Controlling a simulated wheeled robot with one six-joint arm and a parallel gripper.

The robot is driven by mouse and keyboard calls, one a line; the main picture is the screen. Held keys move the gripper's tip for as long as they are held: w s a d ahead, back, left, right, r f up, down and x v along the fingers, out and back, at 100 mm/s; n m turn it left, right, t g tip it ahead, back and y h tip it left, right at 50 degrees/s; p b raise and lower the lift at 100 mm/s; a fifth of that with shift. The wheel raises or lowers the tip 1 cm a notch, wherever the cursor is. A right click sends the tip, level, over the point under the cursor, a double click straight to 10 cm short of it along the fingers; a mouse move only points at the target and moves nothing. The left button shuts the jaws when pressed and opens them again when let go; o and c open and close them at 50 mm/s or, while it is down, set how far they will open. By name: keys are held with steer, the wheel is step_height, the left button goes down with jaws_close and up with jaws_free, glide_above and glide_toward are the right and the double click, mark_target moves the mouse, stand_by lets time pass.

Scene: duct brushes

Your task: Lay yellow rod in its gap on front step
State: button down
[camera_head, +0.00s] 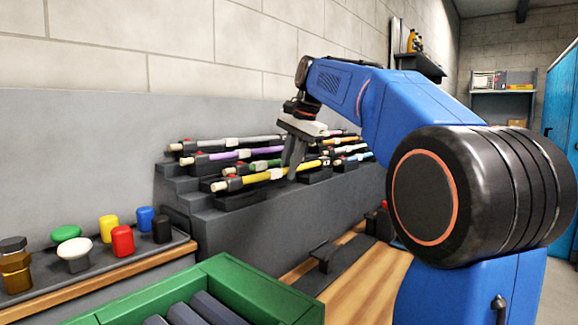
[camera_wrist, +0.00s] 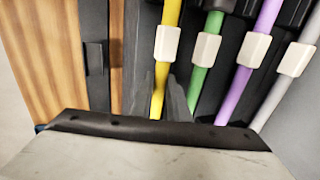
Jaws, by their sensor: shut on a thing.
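The yellow rod (camera_head: 258,177) lies along the front step (camera_head: 240,218) of the grey stepped rack, in line with its black holders.
Green (camera_wrist: 206,50), purple (camera_wrist: 250,55) and grey (camera_wrist: 295,62) rods lie close beside it on higher steps. More rods (camera_head: 345,160) continue at right. A tray of coloured knobs (camera_head: 130,262) is at left, a green crate (camera_head: 255,290) in front. The wooden bench (camera_head: 375,270) is partly clear.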

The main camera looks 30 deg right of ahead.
steer(key=shift+f, duration=0.7)
steer(key=c, duration=1.6)
jaws_free()
steer(key=shift+r, duration=0.15)
steer(key=shift+r, duration=0.25)
steer(key=v, duration=1.6)
steer(key=shift+s+d+r, duration=0.25)
